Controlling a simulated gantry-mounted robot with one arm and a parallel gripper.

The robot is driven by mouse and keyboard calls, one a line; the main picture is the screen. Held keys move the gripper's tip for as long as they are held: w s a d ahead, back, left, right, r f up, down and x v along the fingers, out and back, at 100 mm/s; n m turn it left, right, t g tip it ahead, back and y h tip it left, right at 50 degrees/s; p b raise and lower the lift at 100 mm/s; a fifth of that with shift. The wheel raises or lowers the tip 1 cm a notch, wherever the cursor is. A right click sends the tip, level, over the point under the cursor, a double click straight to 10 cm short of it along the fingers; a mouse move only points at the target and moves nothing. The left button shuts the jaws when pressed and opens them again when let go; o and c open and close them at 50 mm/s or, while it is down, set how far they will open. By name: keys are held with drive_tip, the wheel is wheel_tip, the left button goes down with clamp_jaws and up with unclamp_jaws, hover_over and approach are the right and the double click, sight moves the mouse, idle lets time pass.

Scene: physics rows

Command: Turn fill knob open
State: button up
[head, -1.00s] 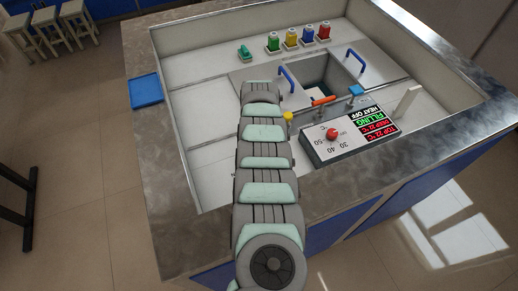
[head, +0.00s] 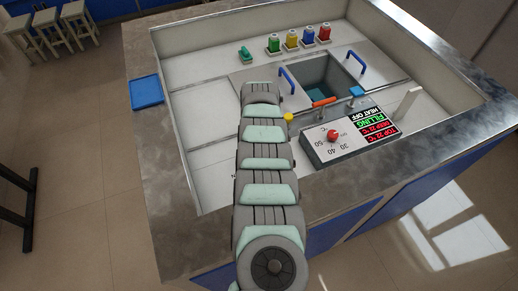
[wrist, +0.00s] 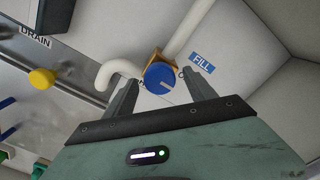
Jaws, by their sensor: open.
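The fill knob (wrist: 158,74) is a round blue knob with a pale line on its face. It sits on a brass-coloured valve body (wrist: 172,61) beside a blue FILL label (wrist: 202,63) in the wrist view. My gripper (wrist: 160,79) is open, with one finger to the left and one to the right of the knob. I cannot tell whether either finger touches it. In the head view my arm covers the knob. A control box (head: 320,154) there shows a green FILLING line. The sunken basin (head: 318,82) holds teal water.
A white bent pipe (wrist: 112,70) stands close to the left finger. A yellow knob (wrist: 42,78) and a DRAIN label (wrist: 35,37) lie farther left. Several coloured bottles (head: 291,38) line the back, and a blue tray (head: 146,90) lies on the left rim.

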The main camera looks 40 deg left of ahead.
wheel_tip(320, 180, up, 11)
drive_tip(key=shift+f, duration=0.2)
drive_tip(key=shift+r, duration=0.1)
idle(0.5)
